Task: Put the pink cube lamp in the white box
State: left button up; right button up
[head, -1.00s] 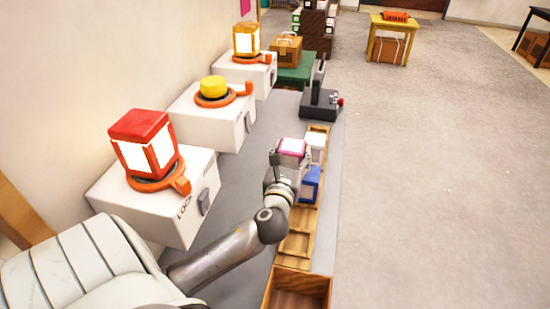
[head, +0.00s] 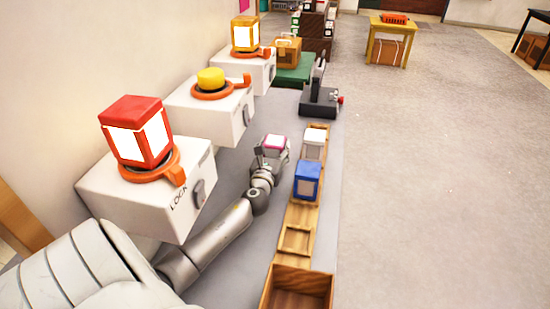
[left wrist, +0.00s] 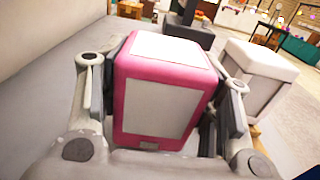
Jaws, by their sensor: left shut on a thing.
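The pink cube lamp (head: 273,142), with pale panels, is between the fingers of my left gripper (head: 272,153) over the grey table, left of the wooden rack. In the left wrist view the lamp (left wrist: 160,95) sits upright between the two fingers, which are shut on it. Three white boxes stand in a row along the wall: the near white box (head: 130,205) bears a red lamp (head: 138,132), the middle white box (head: 207,118) a yellow round piece (head: 211,79), and the far white box (head: 251,72) an orange-yellow lamp (head: 245,37). My right gripper is not in view.
The wooden rack (head: 295,240) holds a blue lamp (head: 307,180) and a white lamp (head: 314,143). A wooden crate (head: 298,290) stands at its near end. A dark lever device (head: 319,98) stands beyond. The grey table between boxes and rack is clear.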

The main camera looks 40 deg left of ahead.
pick_arm(q)
jog(key=shift+f, duration=1.25)
jog(key=shift+d, duration=0.1)
jog(key=shift+f+b, duration=0.1)
jog(key=shift+b, duration=0.25)
jog(key=o, duration=0.8)
jog(key=shift+f, duration=0.1)
jog(key=o, duration=0.4)
jog(key=shift+o, duration=0.2)
